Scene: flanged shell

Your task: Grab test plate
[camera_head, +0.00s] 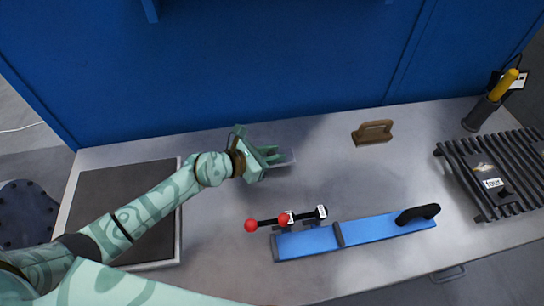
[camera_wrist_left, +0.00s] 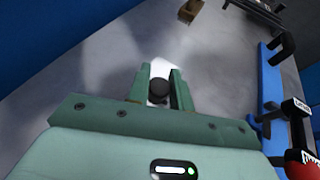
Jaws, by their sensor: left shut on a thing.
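My left gripper (camera_head: 272,159) reaches in from the left above the middle of the table. It is shut on a small dark round-ended piece (camera_wrist_left: 158,92), seen between the fingers in the left wrist view. A thin pale grey flat piece (camera_head: 285,159) shows just past the fingertips in the head view; I cannot tell whether it is joined to the dark piece. A dark plate (camera_head: 479,164) with a white label, its lettering not clearly legible, lies on the black slatted rack (camera_head: 463,182) at the far right, away from the gripper. My right gripper is not in view.
A blue bar (camera_head: 375,229) with a black handle lies at the front, beside a black rod with red balls (camera_head: 283,219). A brown handled block (camera_head: 373,132) stands behind. A yellow-handled tool (camera_head: 503,85) sits in a holder at right. A dark mat (camera_head: 120,195) lies left.

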